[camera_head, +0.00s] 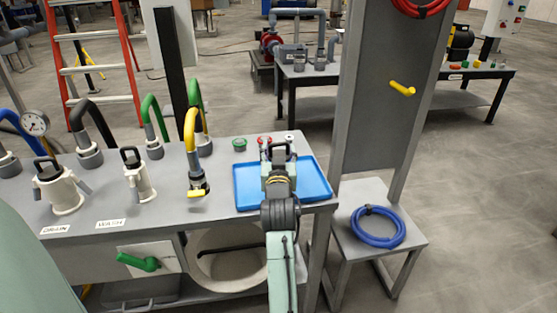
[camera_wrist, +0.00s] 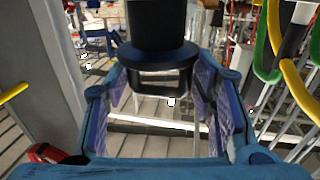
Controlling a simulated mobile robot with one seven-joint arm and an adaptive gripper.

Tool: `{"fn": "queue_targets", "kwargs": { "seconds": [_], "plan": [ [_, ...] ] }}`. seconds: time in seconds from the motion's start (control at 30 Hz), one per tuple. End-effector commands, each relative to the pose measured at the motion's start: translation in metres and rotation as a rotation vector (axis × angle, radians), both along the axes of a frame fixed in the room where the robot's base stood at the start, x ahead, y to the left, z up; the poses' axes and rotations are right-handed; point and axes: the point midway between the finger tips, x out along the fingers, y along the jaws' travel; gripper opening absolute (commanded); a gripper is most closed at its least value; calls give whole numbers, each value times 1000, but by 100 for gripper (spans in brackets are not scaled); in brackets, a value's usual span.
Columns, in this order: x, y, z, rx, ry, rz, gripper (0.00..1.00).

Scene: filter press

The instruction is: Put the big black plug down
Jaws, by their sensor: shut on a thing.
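In the wrist view the big black plug (camera_wrist: 160,32) is a dark cylinder with a wide flange and a loop handle. My gripper (camera_wrist: 157,82) is shut on it, with purple-padded fingers on both sides of the handle. In the head view my gripper (camera_head: 278,155) reaches over the blue tray (camera_head: 317,184), near its back edge. The plug is small and partly hidden by my arm there. I cannot tell its exact height above the tray or bench.
The grey bench (camera_head: 225,160) carries a green cap (camera_head: 239,144) and a red cap (camera_head: 264,140) behind the tray. A yellow hose (camera_head: 190,135) and white fittings with black-handled plugs (camera_head: 60,192) stand left. A grey panel (camera_head: 375,100) rises at right; a blue hose coil (camera_head: 378,228) lies below.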

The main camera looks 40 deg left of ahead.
Motion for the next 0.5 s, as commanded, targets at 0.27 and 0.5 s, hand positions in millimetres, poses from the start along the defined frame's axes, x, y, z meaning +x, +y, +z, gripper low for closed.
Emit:
{"fn": "queue_targets", "kwargs": {
  "seconds": [0.27,0.5],
  "plan": [
    [-1,0,-33,-3,2,0,20],
    [-1,0,-33,-1,0,0,20]
  ]
}}
